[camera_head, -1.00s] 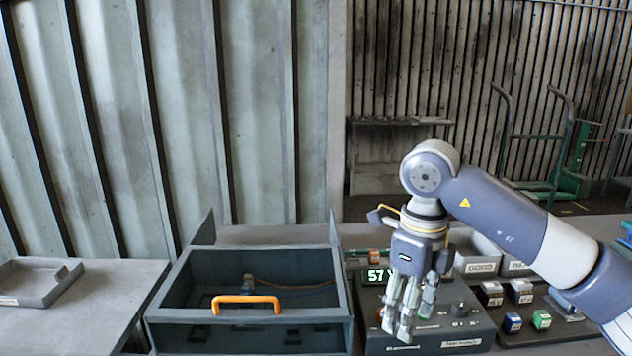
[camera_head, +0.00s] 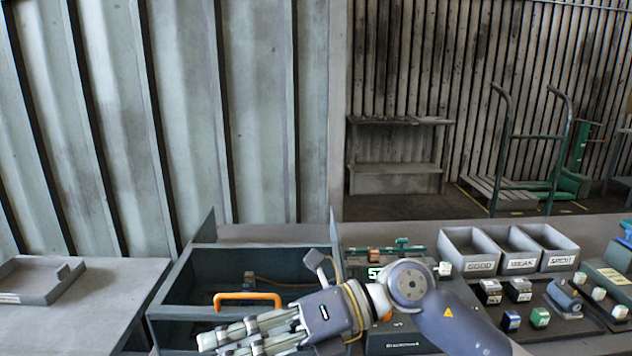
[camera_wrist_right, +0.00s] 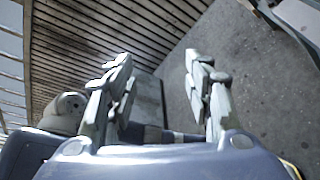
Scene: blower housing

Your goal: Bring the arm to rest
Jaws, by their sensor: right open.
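My right arm comes in from the lower right in the head view. Its gripper (camera_head: 252,338) points left, low in front of the grey blower housing box with the orange handle (camera_head: 247,297). In the right wrist view the two fingers of the right gripper (camera_wrist_right: 160,92) stand apart with nothing between them; bare floor and a slatted wall lie beyond. The arm covers part of the dark tester box (camera_head: 400,340) and its green display. My left gripper is not in view.
Three labelled bins, GOOD (camera_head: 470,252), WEAK (camera_head: 512,250) and SPENT (camera_head: 552,247), stand at the right. Several small blocks sit on a dark tray (camera_head: 545,300) before them. A grey tray (camera_head: 38,282) lies on the left table. A green cart (camera_head: 530,150) stands behind.

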